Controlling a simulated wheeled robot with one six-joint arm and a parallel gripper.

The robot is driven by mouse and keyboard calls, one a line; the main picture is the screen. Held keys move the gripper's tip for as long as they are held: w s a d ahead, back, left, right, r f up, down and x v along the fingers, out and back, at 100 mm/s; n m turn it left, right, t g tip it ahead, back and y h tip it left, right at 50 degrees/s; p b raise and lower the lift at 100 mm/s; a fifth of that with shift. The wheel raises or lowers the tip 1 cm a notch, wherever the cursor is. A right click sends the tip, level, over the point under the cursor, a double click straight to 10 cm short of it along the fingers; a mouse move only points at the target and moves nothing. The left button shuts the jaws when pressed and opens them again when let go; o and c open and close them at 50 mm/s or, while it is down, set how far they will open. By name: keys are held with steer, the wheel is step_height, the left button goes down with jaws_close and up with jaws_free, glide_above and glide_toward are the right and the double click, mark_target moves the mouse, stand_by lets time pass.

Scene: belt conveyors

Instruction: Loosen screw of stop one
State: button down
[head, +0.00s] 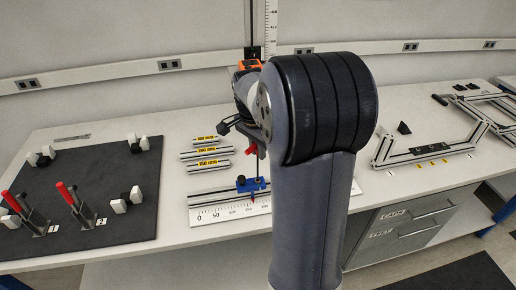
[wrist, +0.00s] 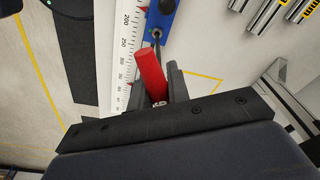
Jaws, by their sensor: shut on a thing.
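A blue stop (head: 250,184) with dark screw heads sits on the metal rail behind the white ruler (head: 208,214). It also shows at the top of the wrist view (wrist: 153,22). I cannot read a number on it. My gripper (wrist: 159,86) is shut on the red handle (wrist: 151,72) of a thin-shafted tool. In the head view the red handle (head: 251,151) is above the stop, its dark shaft pointing down at it. The shaft reaches the stop's right part; whether the tip sits in the screw is too small to tell. My arm hides part of the rail.
Several labelled profiles (head: 207,153) lie behind the rail. At left, a black mat (head: 82,185) holds two red-handled clamps (head: 70,196) and white-faced blocks. At right, a metal frame (head: 425,150) lies on the table. The front edge is clear.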

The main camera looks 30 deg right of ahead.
steer(key=shift+f+b, duration=0.35)
steer(key=shift+f, duration=0.25)
stand_by(0.3)
steer(key=n, duration=0.3)
steer(key=shift+r+n+p, duration=0.1)
steer(key=shift+n+p, duration=0.25)
steer(key=shift+n, duration=0.05)
steer(key=shift+n+t, duration=0.3)
steer(key=shift+n, duration=0.7)
